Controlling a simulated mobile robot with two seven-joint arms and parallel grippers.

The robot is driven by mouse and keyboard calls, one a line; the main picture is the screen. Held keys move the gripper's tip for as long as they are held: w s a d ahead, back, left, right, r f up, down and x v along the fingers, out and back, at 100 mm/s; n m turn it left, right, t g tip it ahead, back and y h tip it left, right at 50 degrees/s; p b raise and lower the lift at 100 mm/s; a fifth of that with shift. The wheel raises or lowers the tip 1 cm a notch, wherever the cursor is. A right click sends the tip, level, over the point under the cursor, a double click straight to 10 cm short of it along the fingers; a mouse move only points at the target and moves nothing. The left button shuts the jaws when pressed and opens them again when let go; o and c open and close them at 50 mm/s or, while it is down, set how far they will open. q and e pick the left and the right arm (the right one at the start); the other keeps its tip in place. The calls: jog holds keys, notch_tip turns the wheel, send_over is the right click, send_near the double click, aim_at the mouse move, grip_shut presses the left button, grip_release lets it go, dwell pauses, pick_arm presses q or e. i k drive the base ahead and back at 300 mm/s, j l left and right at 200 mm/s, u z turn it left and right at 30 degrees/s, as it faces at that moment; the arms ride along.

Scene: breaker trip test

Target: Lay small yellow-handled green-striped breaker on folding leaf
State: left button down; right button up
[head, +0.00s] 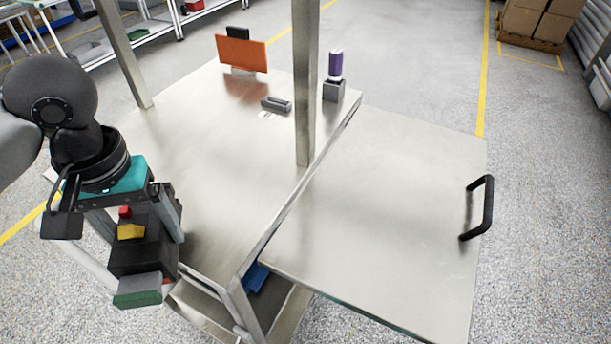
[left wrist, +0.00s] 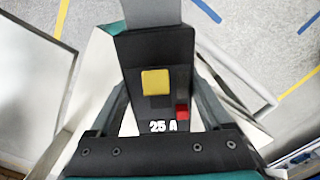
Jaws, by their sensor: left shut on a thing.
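The breaker (head: 128,262) is a black block with a yellow handle, a small red button and a green stripe at its lower end. It also shows in the left wrist view (left wrist: 137,105), with "25 A" printed on it. My left gripper (head: 146,222) is shut on it and holds it at the near-left edge of the steel bench top (head: 200,145). The folding leaf (head: 385,200) is the flat steel panel on the right, raised beside the bench top, bare, with a black handle (head: 487,208) at its far right. My right gripper is not in view.
A steel post (head: 305,90) stands between the breaker and the leaf's far part; another post (head: 122,50) is at the back left. An orange panel (head: 242,54), a dark grey piece (head: 276,104) and a purple-topped item (head: 335,64) stand at the back. A blue object (head: 257,277) sits below.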

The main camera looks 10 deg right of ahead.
aim_at(388, 181)
jog(key=l+u, duration=0.15)
jog(key=l, duration=0.35)
jog(key=k+l+u, duration=0.1)
jog(key=l, duration=0.4)
jog(key=k+l+u, duration=0.15)
jog(key=l, duration=0.35)
jog(key=i+l, duration=0.1)
jog(key=l, duration=0.2)
jog(key=i+l+u, duration=0.1)
jog(key=i+l, duration=0.15)
jog(key=l, duration=0.3)
jog(key=u, duration=0.05)
